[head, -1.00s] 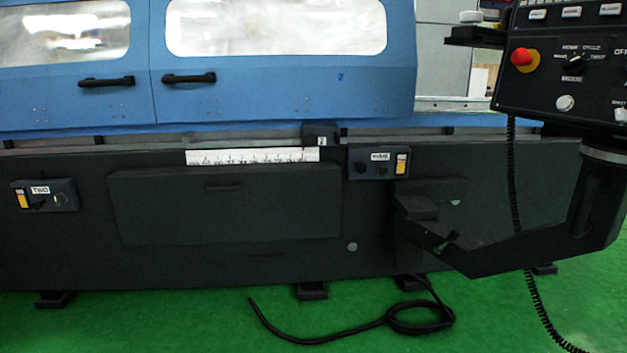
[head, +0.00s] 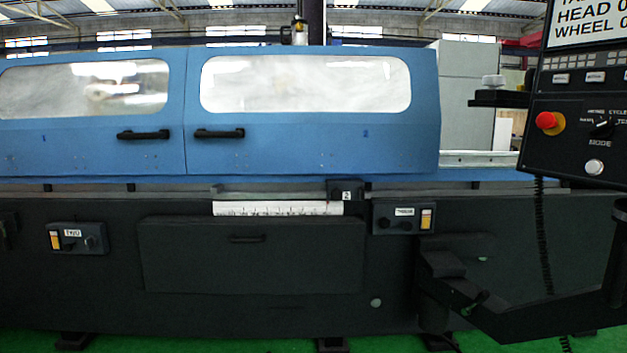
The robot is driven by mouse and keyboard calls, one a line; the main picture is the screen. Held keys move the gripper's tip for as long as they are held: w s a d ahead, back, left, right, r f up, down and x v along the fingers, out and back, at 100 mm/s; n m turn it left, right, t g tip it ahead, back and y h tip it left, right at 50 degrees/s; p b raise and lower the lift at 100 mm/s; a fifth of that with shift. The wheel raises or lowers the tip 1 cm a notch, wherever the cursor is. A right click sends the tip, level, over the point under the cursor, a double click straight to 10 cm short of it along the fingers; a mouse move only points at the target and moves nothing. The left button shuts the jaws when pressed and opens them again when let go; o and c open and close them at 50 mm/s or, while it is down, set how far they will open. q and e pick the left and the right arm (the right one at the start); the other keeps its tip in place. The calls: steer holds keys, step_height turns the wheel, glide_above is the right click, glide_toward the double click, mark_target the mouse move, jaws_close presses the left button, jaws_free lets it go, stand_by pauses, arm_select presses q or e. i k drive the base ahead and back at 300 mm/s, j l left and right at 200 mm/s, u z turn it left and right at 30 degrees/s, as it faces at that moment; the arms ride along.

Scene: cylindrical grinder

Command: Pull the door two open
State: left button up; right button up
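Two blue sliding-type doors with windows stand side by side on the grinder. The right blue door (head: 290,150) has a black horizontal handle (head: 219,133) near its left edge and a small dark mark at its lower right, which looks like a "2". The left blue door (head: 70,150) has a black handle (head: 144,134) near its right edge. The doors meet at a narrow vertical seam and look shut. Neither of my grippers shows in the head view.
A control panel (head: 580,130) with a red button hangs at the right. Below the doors are a dark drawer-like panel (head: 250,275), a switch box labelled TWO (head: 78,238), another switch box (head: 404,218) and a white scale (head: 277,208). Green floor shows at the bottom.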

mark_target(272, 108)
steer(key=i+j+z, duration=0.1)
steer(key=i+j, duration=0.35)
steer(key=i+j+z, duration=0.1)
steer(key=i+j, duration=0.35)
steer(key=j, duration=0.15)
steer(key=i+j, duration=0.4)
steer(key=j, duration=0.2)
steer(key=l+z, duration=0.05)
